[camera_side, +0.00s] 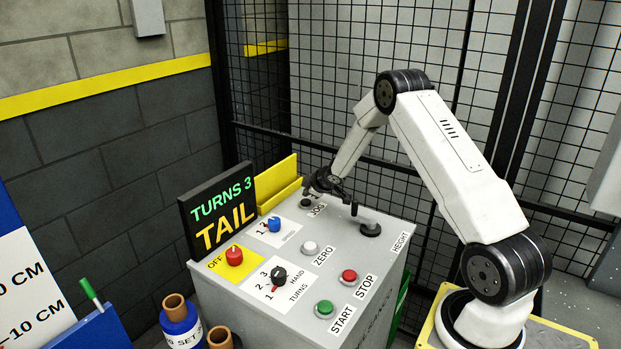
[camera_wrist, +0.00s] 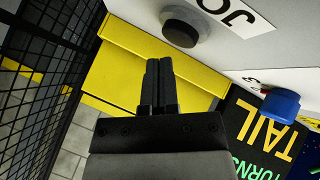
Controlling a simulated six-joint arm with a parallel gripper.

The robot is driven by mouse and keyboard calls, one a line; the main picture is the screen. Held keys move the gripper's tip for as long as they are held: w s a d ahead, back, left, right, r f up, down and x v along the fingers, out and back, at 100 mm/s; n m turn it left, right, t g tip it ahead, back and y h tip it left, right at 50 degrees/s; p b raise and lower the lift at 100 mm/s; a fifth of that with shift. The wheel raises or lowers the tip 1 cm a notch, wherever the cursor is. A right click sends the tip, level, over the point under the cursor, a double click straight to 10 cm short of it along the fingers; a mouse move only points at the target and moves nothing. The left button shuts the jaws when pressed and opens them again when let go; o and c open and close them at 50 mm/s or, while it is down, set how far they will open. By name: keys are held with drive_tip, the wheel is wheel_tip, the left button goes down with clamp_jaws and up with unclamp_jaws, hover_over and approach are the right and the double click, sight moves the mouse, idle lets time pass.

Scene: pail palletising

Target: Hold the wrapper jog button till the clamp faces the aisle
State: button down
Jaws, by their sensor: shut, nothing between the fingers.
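The jog button (camera_side: 306,203) is a dark round button beside the JOG label on the grey control console (camera_side: 225,318). In the wrist view the button (camera_wrist: 181,27) shows just beyond my fingertips, up and to the right. My gripper (camera_side: 311,188) is above the console's back edge, close over the button. In the wrist view my gripper's two fingers (camera_wrist: 159,62) are together and hold nothing. The tips do not overlap the button there, and I see no contact. The wrapper's clamp is not in either view.
A dark display (camera_side: 220,212) reads "TURNS 3 TAIL". A yellow holder (camera_side: 280,182) stands behind the console. Nearby are a blue selector (camera_side: 274,225), red OFF knob (camera_side: 234,256), black turns dial (camera_side: 279,275), zero, start and stop buttons, and a black upright lever (camera_side: 369,229). Mesh fencing stands behind.

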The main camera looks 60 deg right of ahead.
sight(308, 202)
drive_tip(key=shift+r, duration=2.45)
drive_tip(key=shift+a+r, duration=0.25)
drive_tip(key=shift+a, duration=0.2)
drive_tip(key=s+a+r+m+g, duration=0.15)
drive_tip(key=s+a, duration=0.25)
drive_tip(key=a, duration=0.4)
drive_tip(key=s+a+r+m+g, duration=0.1)
drive_tip(key=s+a+r+m, duration=0.2)
drive_tip(key=a, duration=0.5)
drive_tip(key=s+a+g+y, duration=0.2)
drive_tip(key=s+a+g, duration=0.1)
drive_tip(key=s+a, duration=1.1)
drive_tip(key=s+m, duration=0.1)
drive_tip(key=s, duration=0.3)
drive_tip(key=shift+f+g+y, duration=0.15)
drive_tip(key=shift+g+y, duration=0.2)
drive_tip(key=shift+y, duration=0.05)
drive_tip(key=shift+w, duration=0.1)
